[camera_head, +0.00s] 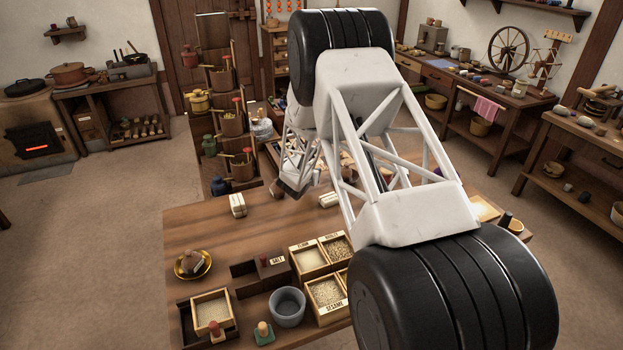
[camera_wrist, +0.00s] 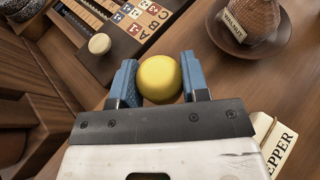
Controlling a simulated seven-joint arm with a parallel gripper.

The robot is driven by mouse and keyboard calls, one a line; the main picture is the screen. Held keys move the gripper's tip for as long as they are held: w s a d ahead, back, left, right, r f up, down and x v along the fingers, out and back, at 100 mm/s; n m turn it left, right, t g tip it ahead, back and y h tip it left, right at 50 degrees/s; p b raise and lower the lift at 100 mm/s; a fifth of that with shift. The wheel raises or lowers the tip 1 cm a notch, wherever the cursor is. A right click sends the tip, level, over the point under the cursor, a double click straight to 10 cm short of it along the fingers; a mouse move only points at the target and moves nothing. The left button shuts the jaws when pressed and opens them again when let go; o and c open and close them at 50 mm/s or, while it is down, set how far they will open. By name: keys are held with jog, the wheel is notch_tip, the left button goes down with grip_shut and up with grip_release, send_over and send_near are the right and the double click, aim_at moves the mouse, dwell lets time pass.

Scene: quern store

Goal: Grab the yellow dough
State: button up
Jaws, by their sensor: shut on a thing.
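The yellow dough (camera_wrist: 159,78) is a round ball between the two blue fingers of my gripper (camera_wrist: 160,82) in the wrist view. The fingers press on its left and right sides, so my gripper is shut on it. In the head view my arm hides the dough and the fingertips. The wooden table surface shows beyond the ball in the wrist view; I cannot tell whether the ball touches it.
In the wrist view a lettered board (camera_wrist: 135,22) lies at upper left with a pale ball (camera_wrist: 99,44). In the head view, labelled grain boxes (camera_head: 325,293) and a grey bucket (camera_head: 287,308) crowd the table front.

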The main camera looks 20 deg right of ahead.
jog(key=s+a, duration=0.1)
jog(key=s, duration=0.4)
jog(key=s+a+r, duration=0.1)
jog(key=s, duration=0.4)
jog(key=s+a, duration=0.1)
jog(key=s, duration=0.4)
jog(key=shift+s+a+r, duration=0.2)
jog(key=shift+s+a, duration=0.05)
jog(key=shift+a, duration=0.15)
jog(key=shift+d, duration=0.15)
